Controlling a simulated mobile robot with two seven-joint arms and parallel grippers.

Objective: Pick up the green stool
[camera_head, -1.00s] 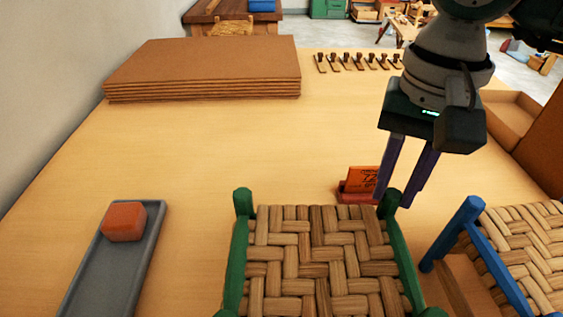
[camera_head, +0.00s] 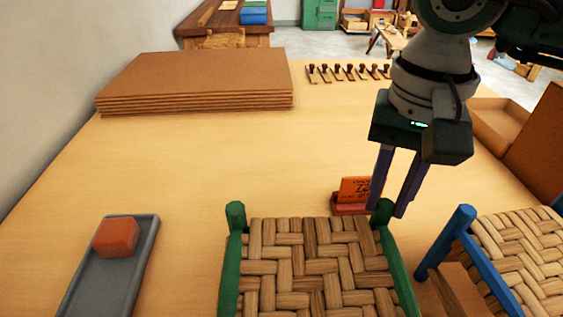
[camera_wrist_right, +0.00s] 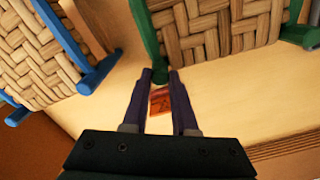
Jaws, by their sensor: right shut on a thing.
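The green stool (camera_head: 230,265) has a woven wood-strip seat (camera_head: 310,265) and stands at the bottom centre of the head view, its lower part cut off. My right gripper (camera_head: 387,213) is shut on the top of its far right post. In the right wrist view, the fingertips (camera_wrist_right: 160,75) are at the end of the green post (camera_wrist_right: 146,32). I cannot see a gap between stool and table. My left gripper is not in view.
A blue stool (camera_head: 445,243) stands close on the right. An orange card on a red stand (camera_head: 350,208) is just behind the gripped post. A grey tray (camera_head: 95,290) with an orange block (camera_head: 116,237) lies left. Stacked brown boards (camera_head: 195,80) lie behind; the table between is clear.

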